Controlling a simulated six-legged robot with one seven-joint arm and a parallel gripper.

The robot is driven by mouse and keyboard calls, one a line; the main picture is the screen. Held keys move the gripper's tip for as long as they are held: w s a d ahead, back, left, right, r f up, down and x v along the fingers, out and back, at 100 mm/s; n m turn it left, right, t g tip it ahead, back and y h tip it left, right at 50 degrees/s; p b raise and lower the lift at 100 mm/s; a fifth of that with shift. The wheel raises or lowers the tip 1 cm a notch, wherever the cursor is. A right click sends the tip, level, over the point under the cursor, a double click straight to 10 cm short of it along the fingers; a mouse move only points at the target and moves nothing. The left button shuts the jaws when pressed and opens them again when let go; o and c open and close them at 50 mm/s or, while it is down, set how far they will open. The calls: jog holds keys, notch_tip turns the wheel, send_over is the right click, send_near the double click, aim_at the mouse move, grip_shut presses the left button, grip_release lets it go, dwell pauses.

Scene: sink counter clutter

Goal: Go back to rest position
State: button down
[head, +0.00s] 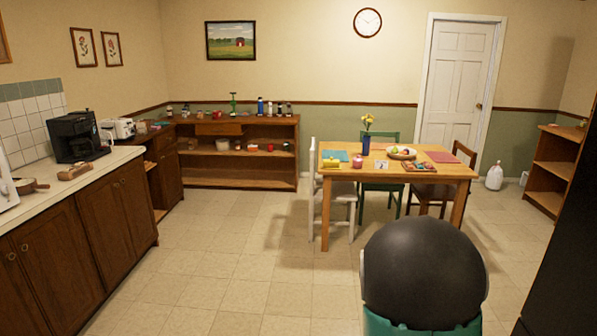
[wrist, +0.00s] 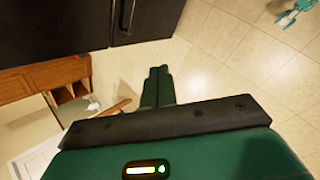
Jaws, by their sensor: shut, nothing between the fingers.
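My gripper (wrist: 157,72) shows in the wrist view as two dark green fingers side by side, shut with nothing between them. It is held above the tiled floor, with a black cabinet-like front to the upper left of it. It touches nothing that I can see. In the head view a black rounded part and green part of my own arm stand at the lower right, and the gripper itself is out of sight there.
A wooden table (head: 437,170) with chairs, a flower vase (head: 366,145) and a bowl (head: 401,153) stands ahead. A counter (head: 60,185) with a black coffee machine (head: 74,137) runs along the left. A black upright surface (head: 565,250) is close at right. The floor between is clear.

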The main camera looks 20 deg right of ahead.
jog(key=a+r+m+t+y, duration=0.1)
jog(key=a+r+t+y, duration=0.1)
jog(key=a+r, duration=0.6)
jog(key=a+r+m+t+y, duration=0.1)
jog(key=a+r+t+y, duration=0.15)
jog(key=a, duration=0.95)
jog(key=s+a+r+t+y, duration=0.1)
jog(key=s+a+r, duration=0.2)
jog(key=a, duration=0.5)
jog(key=s+a+r+t+y, duration=0.2)
jog(key=s+a+r, duration=0.1)
jog(key=a, duration=0.5)
jog(key=shift+s+a+r+n, duration=0.15)
jog(key=shift+s+r+n, duration=0.25)
jog(key=shift+s, duration=0.1)
jog(key=shift+d+t, duration=0.25)
